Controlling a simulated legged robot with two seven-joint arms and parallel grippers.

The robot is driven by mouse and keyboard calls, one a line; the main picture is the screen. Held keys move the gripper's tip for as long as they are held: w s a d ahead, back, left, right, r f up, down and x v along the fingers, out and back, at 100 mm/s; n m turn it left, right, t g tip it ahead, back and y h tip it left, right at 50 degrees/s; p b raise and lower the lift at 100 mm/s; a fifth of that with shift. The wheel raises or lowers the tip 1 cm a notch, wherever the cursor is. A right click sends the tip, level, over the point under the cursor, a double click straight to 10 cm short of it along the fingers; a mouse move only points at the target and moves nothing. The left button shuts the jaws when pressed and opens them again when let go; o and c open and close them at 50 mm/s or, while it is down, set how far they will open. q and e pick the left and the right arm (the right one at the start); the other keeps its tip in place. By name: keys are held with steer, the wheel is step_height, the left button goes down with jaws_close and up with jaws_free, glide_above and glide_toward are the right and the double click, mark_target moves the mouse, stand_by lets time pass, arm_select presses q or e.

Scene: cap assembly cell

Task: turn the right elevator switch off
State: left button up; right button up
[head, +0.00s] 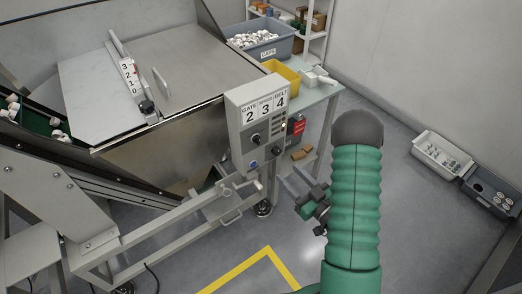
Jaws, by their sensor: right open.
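A grey control box (243,107) stands upright in the middle of the head view. Its face carries a GATE, SPEED and BELT panel reading 2, 3 and 4. Below are a dark knob (255,139), another dark knob (277,149) and a blue button (253,163). I cannot tell which control is the right elevator switch, or its setting. My right gripper (291,176) is open and empty, below and right of the box, with its fingers pointing up and left. It appears apart from the box. My left gripper is not in view.
A metal hopper (190,62) and a conveyor frame (150,222) fill the left side. A table (313,97) behind the box holds a grey caps bin (262,48) and a yellow tray (283,76). Two crates lie on the right floor. Open floor surrounds my right arm.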

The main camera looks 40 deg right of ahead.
steer(key=b, duration=0.9)
glide_toward(259, 143)
steer(key=f, duration=0.1)
steer(key=w, duration=0.8)
steer(key=shift+d+r, duration=0.1)
steer(key=shift+r, duration=0.2)
steer(key=shift+w+r, duration=0.1)
steer(key=shift+w, duration=0.55)
steer(key=shift+c, duration=0.5)
jaws_close()
